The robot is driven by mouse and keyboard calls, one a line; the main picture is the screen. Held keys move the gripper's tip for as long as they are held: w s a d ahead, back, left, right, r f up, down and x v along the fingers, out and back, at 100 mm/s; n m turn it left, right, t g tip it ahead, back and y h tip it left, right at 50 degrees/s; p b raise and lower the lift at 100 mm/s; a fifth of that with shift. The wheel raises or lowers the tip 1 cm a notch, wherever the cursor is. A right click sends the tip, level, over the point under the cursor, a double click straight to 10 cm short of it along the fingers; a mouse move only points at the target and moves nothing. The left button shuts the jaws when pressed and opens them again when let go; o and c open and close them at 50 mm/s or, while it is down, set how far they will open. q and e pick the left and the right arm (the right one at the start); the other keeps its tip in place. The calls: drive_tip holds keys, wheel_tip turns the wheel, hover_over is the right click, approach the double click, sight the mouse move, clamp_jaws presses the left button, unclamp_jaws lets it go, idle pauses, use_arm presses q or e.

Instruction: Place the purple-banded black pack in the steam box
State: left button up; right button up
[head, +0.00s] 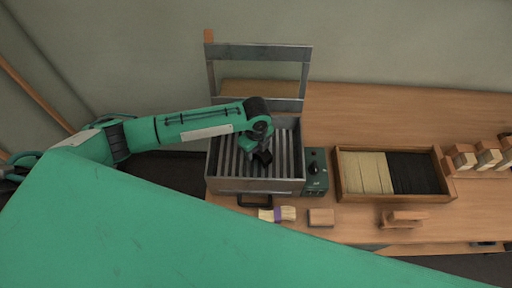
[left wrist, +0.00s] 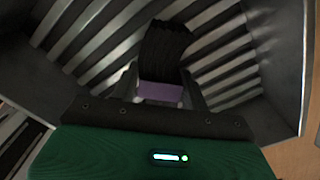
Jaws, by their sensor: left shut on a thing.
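The purple-banded black pack (left wrist: 165,55) is in my left gripper (left wrist: 160,97), whose fingers are shut on its purple band (left wrist: 160,92). In the head view the left gripper (head: 262,156) points down inside the open steam box (head: 255,186), and the dark pack shows only in small part under it. The steam box has slatted metal ribs across its floor and its lid (head: 258,52) stands open at the back. The pack is over the ribs; I cannot tell whether it touches them. My right gripper is not in view.
A wooden tray (head: 395,200) right of the box holds pale and black bristles. A pale purple-banded pack (head: 279,214) and a wooden block (head: 321,217) lie in front. A green control unit (head: 316,172) adjoins the box. Wooden pieces (head: 465,158) stand at far right.

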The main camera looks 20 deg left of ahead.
use_arm(q)
drive_tip(key=shift+f, duration=0.15)
drive_tip(key=o, duration=1)
drive_tip(key=shift+r, duration=0.3)
wheel_tip(320, 180, up, 12)
drive_tip(key=shift+f+b, duration=0.1)
drive_tip(key=shift+b, duration=1.1)
